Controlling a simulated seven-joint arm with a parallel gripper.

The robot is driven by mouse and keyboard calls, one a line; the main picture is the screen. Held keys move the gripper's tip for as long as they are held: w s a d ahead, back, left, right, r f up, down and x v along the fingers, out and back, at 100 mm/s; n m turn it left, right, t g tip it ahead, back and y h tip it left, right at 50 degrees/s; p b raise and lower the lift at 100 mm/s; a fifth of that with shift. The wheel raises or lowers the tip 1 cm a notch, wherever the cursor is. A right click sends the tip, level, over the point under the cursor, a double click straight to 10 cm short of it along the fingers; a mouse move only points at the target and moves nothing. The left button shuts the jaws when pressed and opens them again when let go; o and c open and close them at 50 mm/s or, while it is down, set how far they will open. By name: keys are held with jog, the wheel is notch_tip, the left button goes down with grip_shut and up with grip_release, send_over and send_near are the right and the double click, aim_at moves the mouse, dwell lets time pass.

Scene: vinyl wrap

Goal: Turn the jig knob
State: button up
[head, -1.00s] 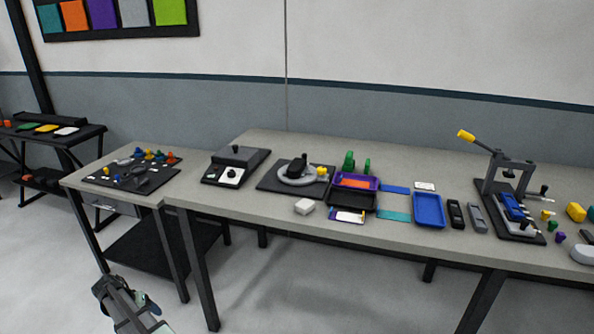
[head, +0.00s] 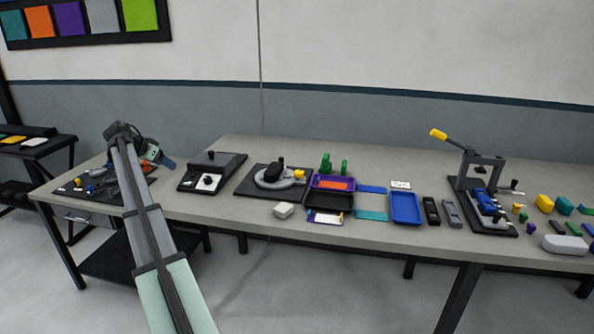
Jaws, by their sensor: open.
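A jig with a round grey ring (head: 268,182) sits on a black base plate (head: 245,187) on the long table. A black block (head: 273,172) stands on the ring, and a small yellow knob (head: 299,174) is at its right edge. I cannot tell for sure which part is the jig knob. My gripper (head: 163,160) is open, in the air near the left table, well left of the jig and apart from it. Its fingers are small and partly hard to make out.
A white block (head: 284,210) lies in front of the jig. Trays (head: 330,199) and a lever press (head: 485,190) stand to the right. My arm hides part of the left table (head: 45,195).

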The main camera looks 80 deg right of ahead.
jog(key=s+d+r+m+g, duration=0.1)
jog(key=s+d+r+m, duration=0.1)
jog(key=s+d+r, duration=0.4)
jog(key=s+d+r+m, duration=0.2)
jog(key=s+d+r, duration=0.25)
jog(key=r, duration=0.35)
jog(key=m+y, duration=0.2)
jog(key=y, duration=0.3)
send_over(299, 172)
jog(key=w+a, duration=0.4)
notch_tip(299, 172, down, 11)
jog(key=x, duration=1.3)
jog(key=shift+s+d+f, duration=0.1)
jog(key=shift+d+f, duration=0.1)
jog(key=c, duration=1)
jog(key=shift+c, duration=0.2)
